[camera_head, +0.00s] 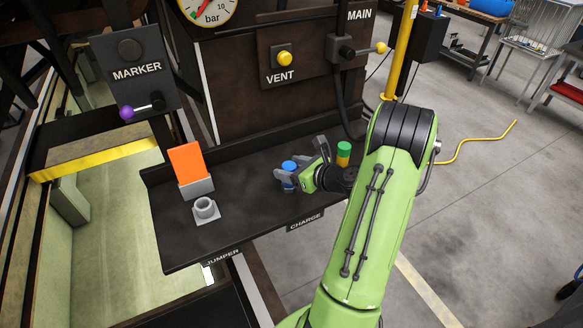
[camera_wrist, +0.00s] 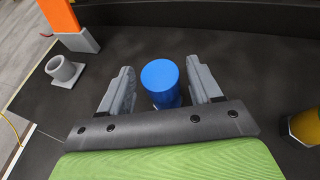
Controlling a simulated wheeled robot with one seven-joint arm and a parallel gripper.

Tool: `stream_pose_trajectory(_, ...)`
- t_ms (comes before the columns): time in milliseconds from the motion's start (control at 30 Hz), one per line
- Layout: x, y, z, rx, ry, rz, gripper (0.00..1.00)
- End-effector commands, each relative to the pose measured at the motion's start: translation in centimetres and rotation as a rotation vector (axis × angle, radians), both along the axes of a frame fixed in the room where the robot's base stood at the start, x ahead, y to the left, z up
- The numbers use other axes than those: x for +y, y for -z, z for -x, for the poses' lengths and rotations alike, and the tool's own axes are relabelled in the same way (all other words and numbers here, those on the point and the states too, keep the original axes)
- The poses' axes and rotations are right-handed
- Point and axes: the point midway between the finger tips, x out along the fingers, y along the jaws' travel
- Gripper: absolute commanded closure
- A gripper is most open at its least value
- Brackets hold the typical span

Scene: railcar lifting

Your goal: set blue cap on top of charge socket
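The blue cap (camera_head: 289,165) is a short upright cylinder on the dark shelf, left of the green-topped yellow cylinder. It also shows in the wrist view (camera_wrist: 160,82), standing between my gripper's (camera_wrist: 160,90) two grey fingers. My gripper (camera_head: 287,178) is open around it, with a narrow gap on each side. The CHARGE label (camera_head: 305,222) is on the shelf's front edge below my gripper. No socket clearly shows above that label; my gripper and arm cover part of that area. A grey hollow socket (camera_head: 206,209) stands at left, above the JUMPER label (camera_head: 222,258).
An orange block in a grey holder (camera_head: 188,168) stands behind the grey socket. The green-topped yellow cylinder (camera_head: 343,153) is close to my wrist. A dark panel with the yellow VENT knob (camera_head: 285,58) rises behind the shelf (camera_head: 245,228). The shelf's front middle is clear.

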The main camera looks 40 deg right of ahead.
Motion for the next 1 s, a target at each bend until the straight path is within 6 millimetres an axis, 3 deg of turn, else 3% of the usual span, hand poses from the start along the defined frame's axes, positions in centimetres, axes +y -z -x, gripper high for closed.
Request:
stream_pose_trajectory(233,-0.1,-1.4,0.3,0.0,0.002,0.002,0.36)
stream_pose_trajectory(500,-0.7,-4.0,7.2,0.001,0.007,0.001,0.36)
stream_pose_trajectory(700,-0.8,-5.4,10.5,0.0,0.002,0.0,0.36)
stream_pose_trajectory(900,-0.7,-5.6,11.1,0.001,-0.004,0.003,0.36)
stream_pose_trajectory(1000,1.1,-5.9,9.9,0.032,-0.097,0.088,0.36)
